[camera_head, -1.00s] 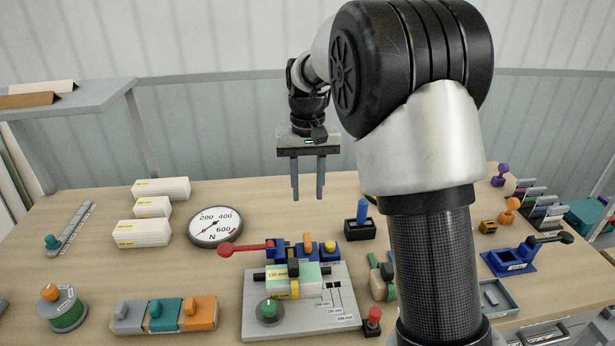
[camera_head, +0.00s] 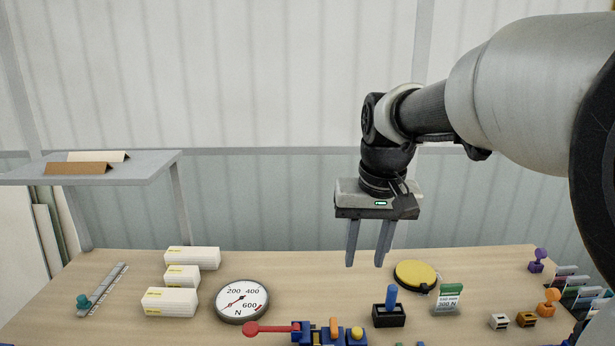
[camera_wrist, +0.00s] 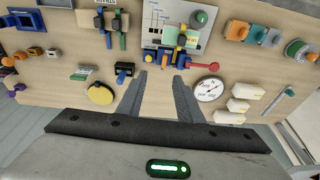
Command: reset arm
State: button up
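My gripper (camera_head: 367,257) is open and empty, held in the air above the back part of the table. Its two fingers point down and stand apart with nothing between them. In the wrist view the same fingers (camera_wrist: 157,95) show bare wooden table between them. The arm reaches in from the right side of the head view, with a large link close to the camera.
The wooden table (camera_head: 80,275) holds a round gauge (camera_head: 242,301), white boxes (camera_head: 192,258), a yellow disc (camera_head: 416,274), a black holder with a blue handle (camera_head: 389,312) and a red-handled lever device (camera_head: 270,328). A grey shelf (camera_head: 120,168) stands left. Space above the table is clear.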

jog(key=s+d+r+t+p, duration=0.1)
jog(key=s+r+p, duration=0.1)
jog(key=s, duration=0.6)
jog(key=s+d+r+t+p, duration=0.1)
jog(key=s+d+t+p, duration=0.1)
jog(key=s, duration=0.7)
jog(key=shift+s+r, duration=0.2)
jog(key=shift+r, duration=0.15)
